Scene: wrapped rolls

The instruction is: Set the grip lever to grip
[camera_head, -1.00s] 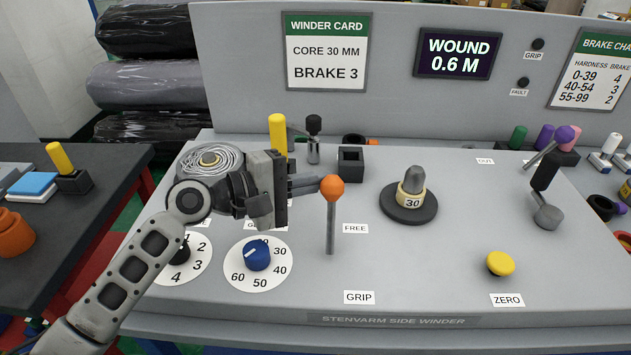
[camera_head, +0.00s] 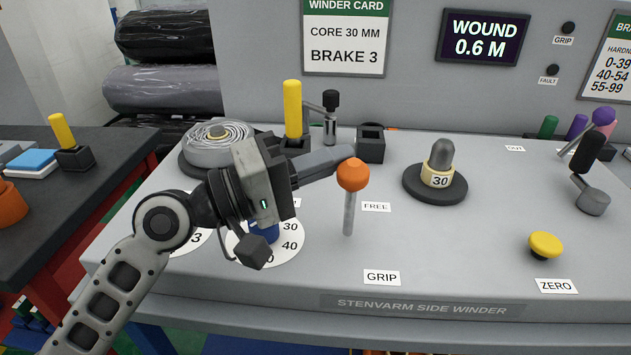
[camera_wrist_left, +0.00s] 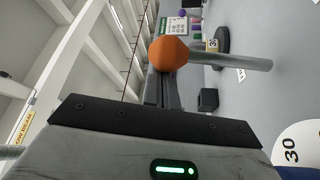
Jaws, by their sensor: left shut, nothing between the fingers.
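The grip lever is a grey rod (camera_head: 348,213) with an orange ball knob (camera_head: 353,174), standing upright on the grey winder deck. The FREE label (camera_head: 376,207) is beside it and the GRIP label (camera_head: 382,278) is in front of it. My left gripper (camera_head: 343,155) is shut and empty, its fingertips at the back left of the knob, seemingly touching it. In the left wrist view the knob (camera_wrist_left: 169,54) is at the fingertips and partly hides them. My right gripper is not in view.
A blue dial (camera_head: 265,232) is partly hidden below my left gripper. A yellow-handled part (camera_head: 293,108) and a black square socket (camera_head: 371,145) stand behind. A spindle with a core marked 30 (camera_head: 439,178) and a yellow ZERO button (camera_head: 545,245) are to the right.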

